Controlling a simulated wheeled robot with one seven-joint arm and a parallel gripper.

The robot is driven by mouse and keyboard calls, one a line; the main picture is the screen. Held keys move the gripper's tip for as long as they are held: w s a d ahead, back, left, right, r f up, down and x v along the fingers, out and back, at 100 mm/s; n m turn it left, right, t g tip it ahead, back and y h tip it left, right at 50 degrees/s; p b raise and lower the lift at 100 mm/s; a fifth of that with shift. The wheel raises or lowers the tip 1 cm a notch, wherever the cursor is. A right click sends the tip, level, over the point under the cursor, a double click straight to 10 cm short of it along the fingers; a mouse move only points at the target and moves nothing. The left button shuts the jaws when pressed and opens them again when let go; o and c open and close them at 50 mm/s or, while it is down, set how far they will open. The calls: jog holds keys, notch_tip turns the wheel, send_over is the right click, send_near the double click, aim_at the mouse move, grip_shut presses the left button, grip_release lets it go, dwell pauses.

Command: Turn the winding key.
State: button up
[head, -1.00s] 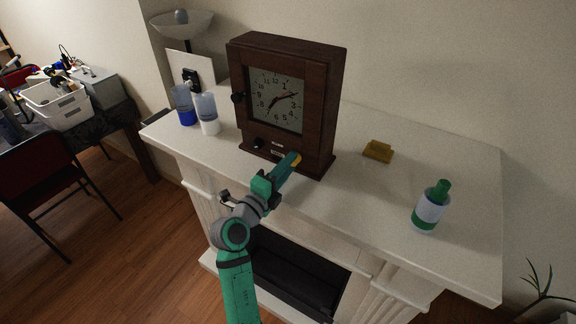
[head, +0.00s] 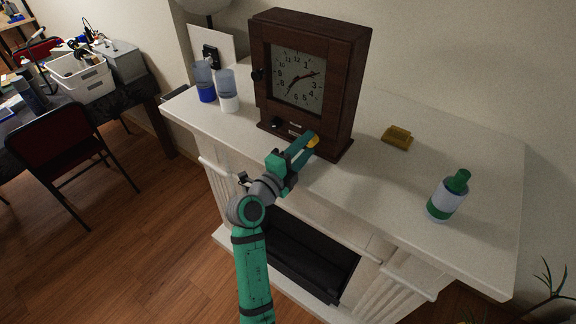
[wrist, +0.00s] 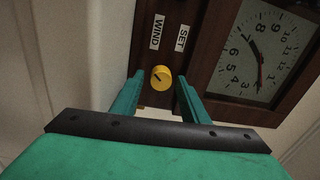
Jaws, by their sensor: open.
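The dark brown wooden clock (head: 348,75) stands on the white mantel. In the wrist view, a round yellow knob (wrist: 161,77) with a dark mark sits on the clock's lower front, in line with the WIND label (wrist: 156,32); the SET label (wrist: 181,38) is beside that one. No other winding key shows there. My green gripper (head: 308,143) is at the lower right of the clock front. In the wrist view my gripper (wrist: 160,86) is open, with one finger on each side of the yellow knob. I cannot tell whether either finger touches it.
A black knob (head: 277,122) is on the clock's lower front, and another (head: 257,74) is at its left edge. A yellow block (head: 397,138) and a green-capped bottle (head: 447,197) stand to the right, with clear mantel between.

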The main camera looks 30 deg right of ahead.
jog(key=n, duration=0.5)
jog(key=shift+w+a+r+n+t, duration=0.2)
jog(key=shift+n+t, duration=0.1)
jog(key=shift+n, duration=0.1)
jog(key=n, duration=0.4)
jog(key=shift+s+d+f+n, duration=0.1)
jog(key=shift+s+n, duration=0.05)
jog(key=shift+n, duration=0.15)
jog(key=n, duration=0.4)
jog(key=shift+d, duration=0.1)
jog(key=n, duration=0.5)
jog(key=shift+s+n+y, duration=0.1)
jog(key=shift+n+y, duration=0.2)
jog(key=shift+n, duration=0.1)
jog(key=v, duration=1)
jog(key=shift+a, duration=0.35)
jog(key=shift+s, duration=0.15)
jog(key=w+d+n, duration=0.1)
jog(key=d, duration=0.2)
jog(key=w+d+n, duration=0.2)
jog(key=d, duration=0.1)
jog(key=w+d+n+g, duration=0.1)
jog(key=d, duration=0.2)
jog(key=shift+w+d+f, duration=0.1)
jog(key=shift+w+d, duration=0.15)
jog(key=shift+d, duration=0.05)
